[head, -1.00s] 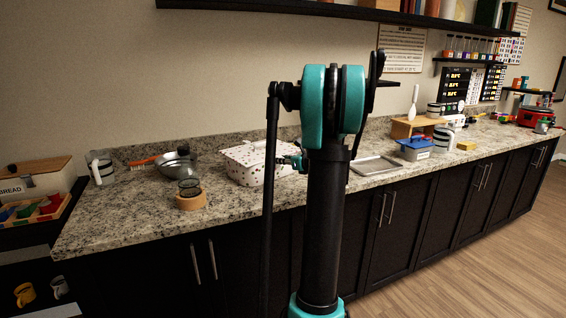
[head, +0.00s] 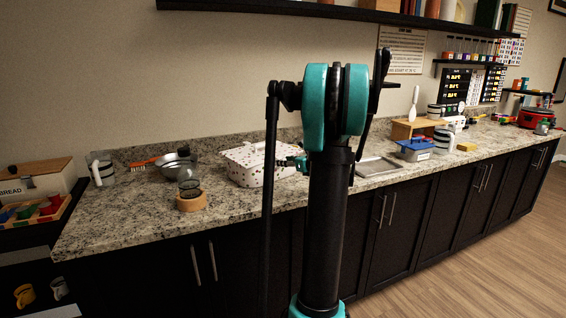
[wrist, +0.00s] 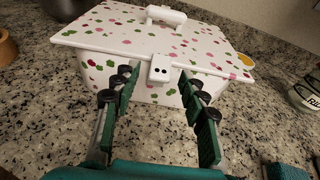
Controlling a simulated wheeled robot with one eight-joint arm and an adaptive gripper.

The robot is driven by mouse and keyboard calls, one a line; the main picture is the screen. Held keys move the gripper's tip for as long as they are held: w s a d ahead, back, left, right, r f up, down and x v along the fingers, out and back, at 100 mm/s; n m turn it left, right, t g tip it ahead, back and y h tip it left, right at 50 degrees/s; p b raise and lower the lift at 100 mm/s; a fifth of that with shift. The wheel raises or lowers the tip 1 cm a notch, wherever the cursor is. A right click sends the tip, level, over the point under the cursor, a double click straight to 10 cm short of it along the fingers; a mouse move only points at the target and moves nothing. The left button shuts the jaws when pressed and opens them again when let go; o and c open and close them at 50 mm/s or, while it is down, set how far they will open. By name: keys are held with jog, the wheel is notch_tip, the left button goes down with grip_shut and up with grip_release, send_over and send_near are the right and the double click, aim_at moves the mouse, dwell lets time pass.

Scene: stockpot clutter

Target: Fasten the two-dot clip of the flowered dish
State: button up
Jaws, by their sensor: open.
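The flowered dish (head: 248,167) is a white lidded box with pink, red and green marks, standing on the granite counter behind my arm. In the wrist view the dish (wrist: 150,88) fills the upper middle, and its lid (wrist: 115,38) with a white bar handle lies on top. The white two-dot clip (wrist: 160,69) hangs at the lid's near edge, its two dark dots facing me. I cannot tell whether it is fastened. My gripper (wrist: 157,82) is open, one finger on each side of the clip, with no clear contact. In the head view my arm hides part of the dish.
A metal tray (head: 380,167) and a blue pot (head: 415,150) stand to the right. Bare counter lies in front of the dish.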

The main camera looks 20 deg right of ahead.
jog(key=v, duration=1)
jog(key=shift+f, duration=0.1)
